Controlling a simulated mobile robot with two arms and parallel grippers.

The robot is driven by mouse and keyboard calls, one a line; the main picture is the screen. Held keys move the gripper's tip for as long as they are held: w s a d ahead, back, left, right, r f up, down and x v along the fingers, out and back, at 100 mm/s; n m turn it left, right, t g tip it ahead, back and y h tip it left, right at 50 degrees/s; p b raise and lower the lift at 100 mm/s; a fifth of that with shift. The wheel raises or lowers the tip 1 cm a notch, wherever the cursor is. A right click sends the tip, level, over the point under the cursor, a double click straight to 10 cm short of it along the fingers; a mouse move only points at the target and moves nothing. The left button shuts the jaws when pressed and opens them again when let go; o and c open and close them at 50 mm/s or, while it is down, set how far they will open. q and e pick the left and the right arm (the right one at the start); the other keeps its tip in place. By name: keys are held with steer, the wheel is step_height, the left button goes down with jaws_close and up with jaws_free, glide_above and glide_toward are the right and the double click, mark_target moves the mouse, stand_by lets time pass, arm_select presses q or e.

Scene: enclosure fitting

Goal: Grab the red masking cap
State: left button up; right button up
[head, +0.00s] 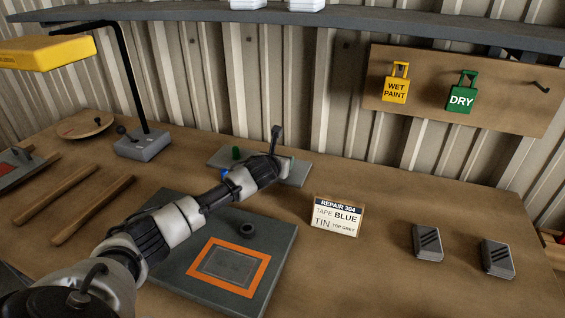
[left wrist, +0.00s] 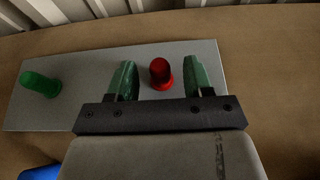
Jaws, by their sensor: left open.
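The red masking cap (left wrist: 160,72) stands on a grey plate (left wrist: 85,70) in the left wrist view. My left gripper (left wrist: 161,78) is open, with one green finger on each side of the red cap and a gap on both sides. In the head view my left arm reaches over the plate (head: 298,175) and its wrist hides the red cap. A green cap (left wrist: 40,84) stands on the plate to the left and also shows in the head view (head: 236,152). A blue cap (left wrist: 40,172) is partly cut off at the lower left. My right gripper is not in view.
A dark panel (head: 275,270) with an orange-framed window (head: 205,278) and a black ring (head: 247,230) lies in front of the plate. A repair card (head: 337,217) and two grey blocks (head: 427,243) stand right. A lamp base (head: 142,145) and wooden sticks (head: 95,208) lie left.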

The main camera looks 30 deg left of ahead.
arm_select(q)
steer(key=shift+c, duration=0.3)
jaws_close()
